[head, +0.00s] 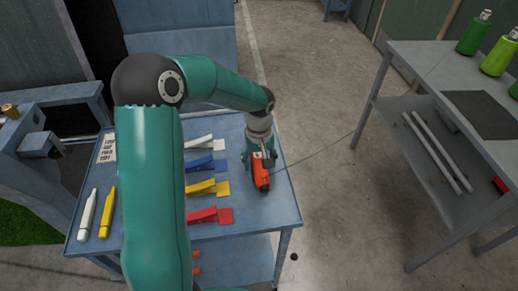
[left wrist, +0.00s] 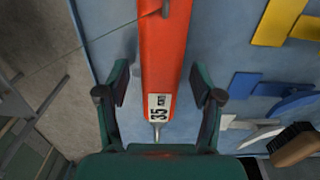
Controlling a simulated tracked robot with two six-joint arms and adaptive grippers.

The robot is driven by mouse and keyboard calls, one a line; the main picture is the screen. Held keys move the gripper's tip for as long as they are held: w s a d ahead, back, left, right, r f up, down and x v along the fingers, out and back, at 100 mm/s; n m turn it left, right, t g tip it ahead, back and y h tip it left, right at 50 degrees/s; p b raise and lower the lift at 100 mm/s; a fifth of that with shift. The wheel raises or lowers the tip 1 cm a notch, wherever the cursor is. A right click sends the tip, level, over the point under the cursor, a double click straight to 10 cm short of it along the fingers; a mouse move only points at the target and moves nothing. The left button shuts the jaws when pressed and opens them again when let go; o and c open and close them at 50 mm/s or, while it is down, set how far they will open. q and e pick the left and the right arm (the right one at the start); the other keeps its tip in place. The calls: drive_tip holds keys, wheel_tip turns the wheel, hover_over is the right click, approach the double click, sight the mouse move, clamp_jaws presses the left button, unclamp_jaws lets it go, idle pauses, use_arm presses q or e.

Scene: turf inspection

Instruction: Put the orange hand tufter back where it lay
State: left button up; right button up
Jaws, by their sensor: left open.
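The orange hand tufter (head: 262,172) lies near the right edge of the blue table (head: 285,205). In the left wrist view the tufter (left wrist: 165,50) shows as a long orange body with a white "35" label and a thin metal tip toward my palm. My left gripper (head: 261,155) is over its far end. In the left wrist view the fingers of my left gripper (left wrist: 159,85) are open, one on each side of the tufter, with gaps to it. The tufter appears to rest on the tabletop. My right gripper is not in view.
White, blue, yellow (head: 203,188) and red (head: 205,215) tools lie left of the tufter. White and yellow (head: 108,212) slim items lie at the table's left. A wooden-handled brush (left wrist: 295,147) shows in the wrist view. A grey bench (head: 425,60) with green bottles stands right, across open floor.

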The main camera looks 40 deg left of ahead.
sight(258, 162)
use_arm(q)
wheel_tip(258, 162, up, 12)
drive_tip(key=shift+f+b, duration=0.25)
drive_tip(key=shift+b, duration=0.1)
drive_tip(key=shift+s, duration=0.15)
idle(0.3)
